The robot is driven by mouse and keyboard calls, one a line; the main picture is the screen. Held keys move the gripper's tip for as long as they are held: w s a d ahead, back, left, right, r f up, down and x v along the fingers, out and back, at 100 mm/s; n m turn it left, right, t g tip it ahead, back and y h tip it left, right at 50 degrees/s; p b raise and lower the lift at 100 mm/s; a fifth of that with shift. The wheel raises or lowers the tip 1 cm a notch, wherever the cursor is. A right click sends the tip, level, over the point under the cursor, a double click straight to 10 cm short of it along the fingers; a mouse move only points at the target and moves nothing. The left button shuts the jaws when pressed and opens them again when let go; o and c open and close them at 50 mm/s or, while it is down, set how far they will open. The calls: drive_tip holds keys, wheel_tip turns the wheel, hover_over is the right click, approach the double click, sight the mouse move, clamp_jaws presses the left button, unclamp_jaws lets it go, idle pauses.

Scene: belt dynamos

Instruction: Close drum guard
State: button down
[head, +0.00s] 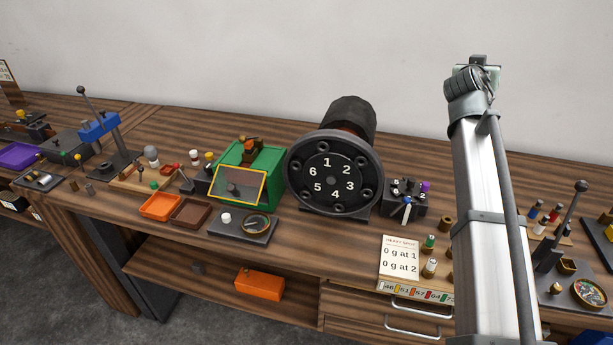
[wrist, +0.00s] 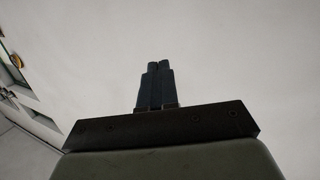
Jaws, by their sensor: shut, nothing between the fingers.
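A dark round drum (head: 335,175) with the numbers 1 to 6 on its face stands at the middle of the bench. A yellow-framed clear panel (head: 239,187) leans at the front of a green box (head: 268,166) just left of the drum. It looks like a guard, tilted outward, but I cannot tell for sure. My gripper (wrist: 159,66) is shut and empty in the wrist view, with only pale wall beyond its fingers. In the head view my arm stands up at the right, its end high above the bench and well away from the panel.
An orange tray (head: 161,207), a brown tray (head: 190,212) and a dark plate with a round dish (head: 256,223) lie before the green box. A dark block with knobs (head: 404,204) and a white card (head: 400,258) are right of the drum. A lever stand (head: 560,235) is farther right.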

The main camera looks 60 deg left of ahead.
drive_tip(key=s+a+f+m+g+h, duration=0.1)
drive_tip(key=s+a, duration=0.3)
drive_tip(key=s, duration=0.5)
drive_tip(key=s+a+f+g+h, duration=0.1)
drive_tip(key=s+a+f+g, duration=0.2)
drive_tip(key=s, duration=0.7)
drive_tip(key=s+a+f+m+g, duration=0.1)
drive_tip(key=s+a+f+g, duration=0.1)
drive_tip(key=s+a, duration=0.4)
drive_tip(key=shift+s+m+h, duration=0.3)
drive_tip(key=shift+s+h, duration=0.1)
drive_tip(key=shift+s, duration=1.55)
drive_tip(key=s+a+f+n+g, duration=0.1)
drive_tip(key=s+f+g, duration=0.1)
drive_tip(key=s, duration=0.7)
drive_tip(key=s+a+f+n+g, duration=0.1)
drive_tip(key=s, duration=0.8)
drive_tip(key=n+g, duration=0.3)
approach(230, 188)
drive_tip(key=x, duration=0.7)
